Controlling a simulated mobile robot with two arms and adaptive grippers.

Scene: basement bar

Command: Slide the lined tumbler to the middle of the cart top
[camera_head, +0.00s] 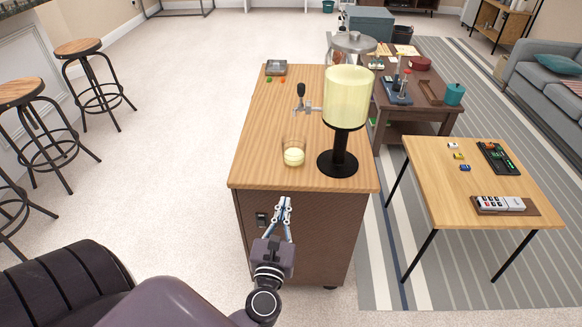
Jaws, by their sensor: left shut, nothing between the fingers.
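The lined tumbler (293,151) is a clear glass with pale yellow liquid in its bottom. My left gripper (284,203) is shut and empty. It appears just in front of the cart's near edge, below the tumbler in the picture and apart from it. My right gripper is not in view.
A low table (480,178) stands right. The cart top's left side is mostly clear.

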